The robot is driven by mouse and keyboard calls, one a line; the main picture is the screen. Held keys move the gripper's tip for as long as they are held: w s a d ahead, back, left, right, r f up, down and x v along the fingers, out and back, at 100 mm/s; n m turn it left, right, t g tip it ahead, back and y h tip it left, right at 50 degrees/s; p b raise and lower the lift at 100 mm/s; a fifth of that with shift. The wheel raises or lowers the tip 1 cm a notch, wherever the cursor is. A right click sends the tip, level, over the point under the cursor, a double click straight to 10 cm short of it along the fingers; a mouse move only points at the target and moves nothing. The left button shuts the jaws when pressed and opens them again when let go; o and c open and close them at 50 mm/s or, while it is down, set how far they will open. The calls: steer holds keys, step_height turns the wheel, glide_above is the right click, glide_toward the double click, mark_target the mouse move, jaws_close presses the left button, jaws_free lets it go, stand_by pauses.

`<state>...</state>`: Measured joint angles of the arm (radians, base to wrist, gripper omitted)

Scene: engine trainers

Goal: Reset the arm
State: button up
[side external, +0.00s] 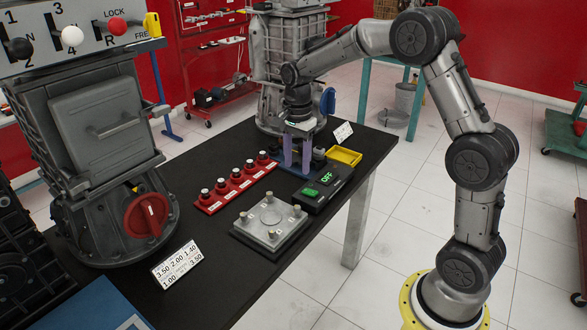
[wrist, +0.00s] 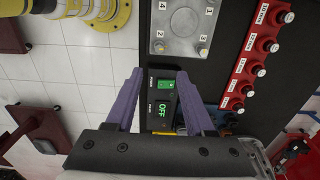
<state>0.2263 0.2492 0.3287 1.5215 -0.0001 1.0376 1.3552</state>
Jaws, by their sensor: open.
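My gripper (side external: 297,160) has two purple fingers pointing down over the far right part of the black table (side external: 235,145). In the wrist view my gripper (wrist: 157,75) is open, with nothing between its fingertips. A black control box (side external: 322,189) with a green button and a green "OFF" display stands just in front of it. In the wrist view the control box (wrist: 163,110) shows between and beyond the fingers. My arm is bent and reaches in from the right.
A grey plate with posts (side external: 270,228), a red strip of several knobs (side external: 237,184) and a yellow tray (side external: 344,156) are on the table. A large grey engine trainer with a red dial (side external: 148,215) stands at left. Another grey housing (side external: 285,50) stands behind my gripper.

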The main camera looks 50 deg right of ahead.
steer(key=s+a+r+n+t, duration=0.2)
steer(key=s+a+r, duration=0.25)
steer(key=r, duration=0.25)
steer(key=s+a+r+n+t, duration=0.2)
steer(key=s+a+r, duration=0.1)
steer(key=s+r, duration=0.4)
steer(key=s+a+f+n+t, duration=0.1)
steer(key=s+f+n, duration=0.3)
steer(key=s+n, duration=1)
steer(key=shift+s+a+f+t, duration=0.2)
steer(key=shift+s+a+t, duration=0.15)
steer(key=shift+a, duration=0.3)
steer(key=shift+n, duration=0.3)
